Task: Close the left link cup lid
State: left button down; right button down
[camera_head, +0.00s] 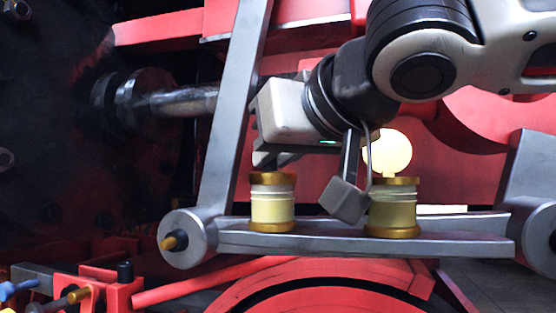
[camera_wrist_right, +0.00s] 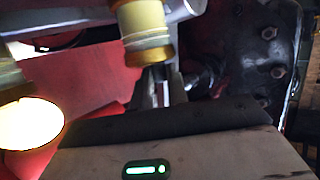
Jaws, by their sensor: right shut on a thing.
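The left link cup (camera_head: 272,207), a pale yellow cup with brass bands, stands upright on the grey link bar. Its brown-brass lid (camera_head: 273,178) looks flat or nearly flat on top; whether it is fully seated I cannot tell. The cup also shows upside down at the top of the right wrist view (camera_wrist_right: 144,25). My right gripper (camera_head: 268,157) is just above and behind this cup, its fingers (camera_wrist_right: 160,87) close to the lid end. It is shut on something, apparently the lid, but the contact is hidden. My left gripper is not in view.
The right cup (camera_head: 394,210) stands on the same link bar (camera_head: 340,240), its round lid (camera_head: 389,153) raised and bright yellow. A slanted grey rod (camera_head: 231,100) rises left of the left cup. Red framework lies behind and below.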

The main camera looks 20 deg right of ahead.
dwell(0.3)
jog(key=c, duration=1.4)
grip_release()
jog(key=shift+o, duration=0.2)
jog(key=shift+s, duration=0.1)
jog(key=v, duration=1.5)
jog(key=shift+s+p, duration=0.3)
jog(key=shift+s, duration=0.1)
jog(key=shift+r, duration=0.1)
